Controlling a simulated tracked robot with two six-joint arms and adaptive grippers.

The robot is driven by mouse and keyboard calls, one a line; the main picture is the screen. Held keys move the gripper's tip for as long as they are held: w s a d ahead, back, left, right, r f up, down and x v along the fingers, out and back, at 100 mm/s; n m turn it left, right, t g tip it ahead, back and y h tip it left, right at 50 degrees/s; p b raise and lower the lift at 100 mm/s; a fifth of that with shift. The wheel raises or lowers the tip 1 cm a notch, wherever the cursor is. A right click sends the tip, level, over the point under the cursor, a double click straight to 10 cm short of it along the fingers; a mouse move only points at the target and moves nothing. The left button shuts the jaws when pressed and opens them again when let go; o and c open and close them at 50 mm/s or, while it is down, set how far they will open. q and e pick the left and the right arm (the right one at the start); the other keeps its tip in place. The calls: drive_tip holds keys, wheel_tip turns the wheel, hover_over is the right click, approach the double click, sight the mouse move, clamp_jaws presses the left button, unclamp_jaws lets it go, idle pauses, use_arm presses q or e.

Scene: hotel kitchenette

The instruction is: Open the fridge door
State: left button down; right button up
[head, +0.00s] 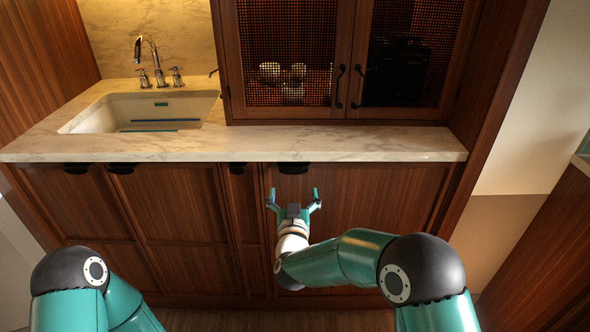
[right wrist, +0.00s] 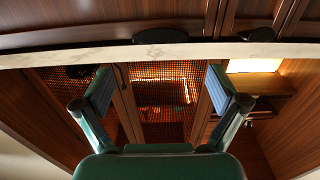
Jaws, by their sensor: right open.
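The wide wooden door panel (head: 350,205) under the right part of the counter is shut and flush with its neighbours. It is likely the fridge door, but no fridge inside shows. A black cup-shaped handle (head: 293,168) sits at its top left, just under the counter edge; a black handle, likely the same one, shows in the right wrist view (right wrist: 160,35). My right gripper (head: 294,194) is open and empty in front of this door, just below the handle in the head view and apart from it. Its spread fingers frame the right wrist view (right wrist: 158,78). My left gripper is out of view.
The marble counter (head: 330,143) overhangs the doors, with a sink (head: 100,115) at left. Mesh-front upper cabinets (head: 290,50) stand above it. More black handles (head: 121,168) line the lower panels at left. A wooden unit (head: 540,250) stands at right.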

sight(294, 171)
drive_tip(key=w+p, duration=0.1)
drive_tip(key=w, duration=0.9)
drive_tip(key=shift+w, duration=0.15)
